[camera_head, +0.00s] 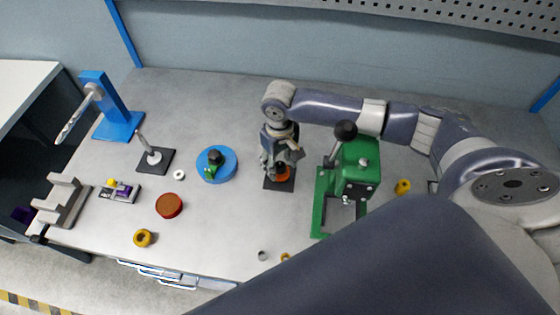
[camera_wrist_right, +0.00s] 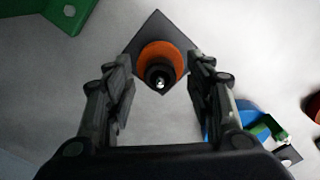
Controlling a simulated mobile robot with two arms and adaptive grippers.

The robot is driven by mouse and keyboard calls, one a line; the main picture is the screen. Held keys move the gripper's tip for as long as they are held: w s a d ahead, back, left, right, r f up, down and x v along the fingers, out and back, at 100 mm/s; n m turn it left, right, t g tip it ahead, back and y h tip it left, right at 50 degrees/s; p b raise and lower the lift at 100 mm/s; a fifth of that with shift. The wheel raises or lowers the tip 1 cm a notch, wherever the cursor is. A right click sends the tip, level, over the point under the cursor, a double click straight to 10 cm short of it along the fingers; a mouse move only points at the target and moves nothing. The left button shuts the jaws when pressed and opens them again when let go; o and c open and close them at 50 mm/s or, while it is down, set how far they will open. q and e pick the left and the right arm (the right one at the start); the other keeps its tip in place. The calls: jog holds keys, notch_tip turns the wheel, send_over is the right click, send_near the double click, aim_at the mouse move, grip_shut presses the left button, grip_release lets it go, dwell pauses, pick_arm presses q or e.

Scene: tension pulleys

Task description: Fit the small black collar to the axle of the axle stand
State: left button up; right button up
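The axle stand has a dark square base (camera_head: 270,184), which shows as a dark diamond in the right wrist view (camera_wrist_right: 157,25). An orange round part (camera_wrist_right: 150,54) sits on it; a little of it shows in the head view (camera_head: 283,174). A small black ring, seemingly the collar (camera_wrist_right: 155,73), lies on top of the orange part, around a bright axle tip. How far down it sits I cannot tell. My right gripper (camera_head: 277,170) is above the stand, its fingers (camera_wrist_right: 162,85) spread on both sides of the collar and apart from it. My left gripper is out of view.
A green press (camera_head: 355,170) with a black-knobbed lever stands close right of my right gripper. To the left are a blue disc (camera_head: 230,173) with black and green parts, a white ring (camera_head: 179,174), a red-brown disc (camera_head: 169,206) and another rod stand (camera_head: 154,157). The front middle is mostly clear.

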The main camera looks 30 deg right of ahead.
notch_tip(320, 180, up, 12)
dwell(0.6)
jog(key=shift+a, duration=0.15)
dwell(0.3)
